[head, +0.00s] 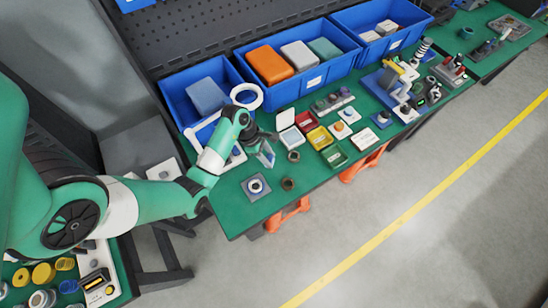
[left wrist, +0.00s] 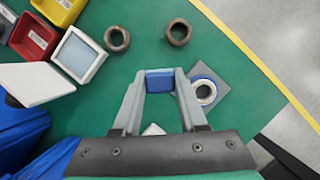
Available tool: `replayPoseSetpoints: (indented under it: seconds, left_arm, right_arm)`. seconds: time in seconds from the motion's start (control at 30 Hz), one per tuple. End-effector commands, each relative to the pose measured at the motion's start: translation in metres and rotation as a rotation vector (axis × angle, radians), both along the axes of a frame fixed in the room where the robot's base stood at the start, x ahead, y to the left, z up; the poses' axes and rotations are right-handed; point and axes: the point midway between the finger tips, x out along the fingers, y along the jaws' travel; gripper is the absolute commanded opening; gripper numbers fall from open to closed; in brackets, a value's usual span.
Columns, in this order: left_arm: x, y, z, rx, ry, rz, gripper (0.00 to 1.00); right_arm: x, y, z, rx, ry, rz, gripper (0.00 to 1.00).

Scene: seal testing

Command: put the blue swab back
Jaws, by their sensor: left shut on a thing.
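My left gripper (head: 266,154) is over the near left part of the green bench. In the left wrist view the gripper (left wrist: 160,84) is shut on the blue swab (left wrist: 160,80), a small blue block held between the two fingertips. The swab is too small to make out clearly in the head view. A white box with its lid open (head: 291,137) stands just beyond the gripper; it shows at the upper left of the left wrist view (left wrist: 79,55), with a pale grey-blue inside. My right gripper is not in view.
Two metal rings (head: 293,156) (head: 288,183) and a grey square plate with a ring (head: 256,186) lie on the bench near the gripper. Blue bins (head: 297,93) line the back.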

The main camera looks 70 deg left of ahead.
Motion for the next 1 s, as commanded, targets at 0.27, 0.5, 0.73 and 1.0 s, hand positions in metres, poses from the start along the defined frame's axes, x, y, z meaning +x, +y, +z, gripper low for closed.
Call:
replayPoseSetpoints:
  seconds: [0.27, 0.5, 0.73, 1.0]
  left_arm:
    - [0.023, 0.019, -0.039, 0.001, 0.001, -0.001, 0.00]
    - [0.027, 0.022, -0.062, -0.002, 0.004, -0.001, 0.00]
    - [0.027, 0.023, -0.075, 0.001, 0.001, -0.001, 0.00]
    - [0.027, 0.022, -0.078, 0.000, 0.001, 0.000, 0.43]
  right_arm:
    - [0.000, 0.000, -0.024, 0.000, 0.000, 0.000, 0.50]
    - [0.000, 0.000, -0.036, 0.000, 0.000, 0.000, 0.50]
    - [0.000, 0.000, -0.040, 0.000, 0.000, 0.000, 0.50]
    - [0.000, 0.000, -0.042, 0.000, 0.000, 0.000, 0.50]
